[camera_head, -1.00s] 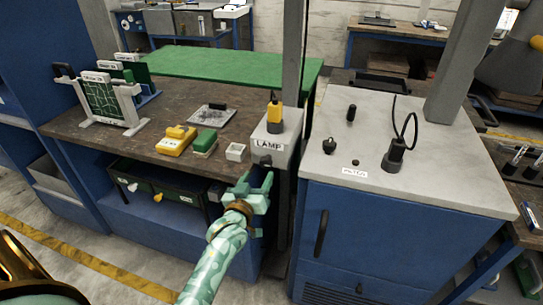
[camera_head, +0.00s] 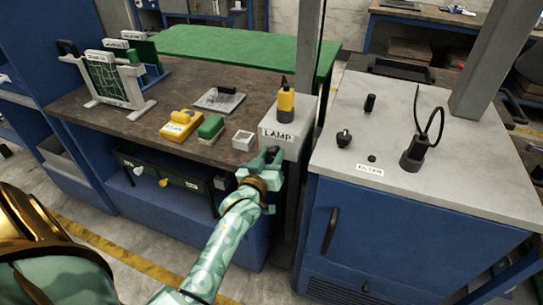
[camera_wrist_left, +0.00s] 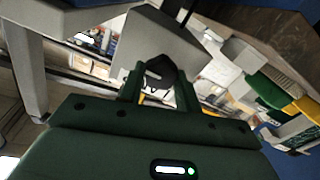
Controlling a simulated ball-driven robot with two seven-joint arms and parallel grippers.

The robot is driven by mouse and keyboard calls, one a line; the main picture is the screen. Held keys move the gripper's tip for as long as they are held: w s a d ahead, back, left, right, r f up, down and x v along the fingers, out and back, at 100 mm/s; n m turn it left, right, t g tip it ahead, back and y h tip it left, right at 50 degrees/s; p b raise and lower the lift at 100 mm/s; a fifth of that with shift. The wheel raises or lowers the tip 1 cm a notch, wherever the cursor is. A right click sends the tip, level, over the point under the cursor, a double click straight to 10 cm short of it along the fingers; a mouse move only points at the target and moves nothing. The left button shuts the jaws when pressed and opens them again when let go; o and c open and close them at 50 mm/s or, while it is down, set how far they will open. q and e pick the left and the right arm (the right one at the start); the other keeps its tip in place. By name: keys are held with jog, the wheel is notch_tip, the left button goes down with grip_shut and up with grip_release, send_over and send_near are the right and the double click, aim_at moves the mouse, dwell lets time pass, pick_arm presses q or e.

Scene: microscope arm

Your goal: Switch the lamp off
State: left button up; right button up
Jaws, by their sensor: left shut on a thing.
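A grey box labelled LAMP (camera_head: 279,139) stands at the right end of the wooden bench in the head view. A dark knob or switch (camera_wrist_left: 160,70) sticks out of the grey box (camera_wrist_left: 150,36) in the left wrist view. My left gripper (camera_head: 268,158) is at the box's front, just below the label. It also shows in the left wrist view (camera_wrist_left: 160,88), its two fingers shut around the dark knob. In the head view the gripper mostly hides the knob. The knob's setting cannot be told. My right gripper is not in view.
A yellow and black device (camera_head: 285,101) stands on the lamp box. A white open box (camera_head: 243,140), a green block (camera_head: 211,127) and a yellow block (camera_head: 181,123) lie to its left. A grey post rises behind it. A blue cabinet (camera_head: 400,220) stands to the right.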

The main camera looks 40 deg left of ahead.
pick_arm(q)
jog(key=shift+r+n+p, duration=0.2)
jog(key=shift+n+p, duration=0.6)
jog(key=shift+p, duration=0.2)
jog(key=n+p, duration=0.3)
jog(key=shift+a, duration=0.1)
jog(key=n+p, duration=0.2)
jog(key=n, duration=0.2)
jog(key=shift+f, duration=0.15)
jog(key=shift+a+f+n+p, duration=0.1)
jog(key=shift+n+p, duration=0.5)
jog(key=shift+n, duration=0.3)
jog(key=n, duration=0.2)
jog(key=shift+f+n, duration=0.1)
jog(key=shift+n, duration=0.3)
jog(key=n, duration=0.4)
jog(key=shift+f+n+p, duration=0.15)
jog(key=shift+n+p, duration=0.15)
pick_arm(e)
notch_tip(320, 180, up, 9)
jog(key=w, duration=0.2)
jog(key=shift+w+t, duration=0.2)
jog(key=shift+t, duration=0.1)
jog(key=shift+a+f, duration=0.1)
pick_arm(q)
jog(key=o, duration=1)
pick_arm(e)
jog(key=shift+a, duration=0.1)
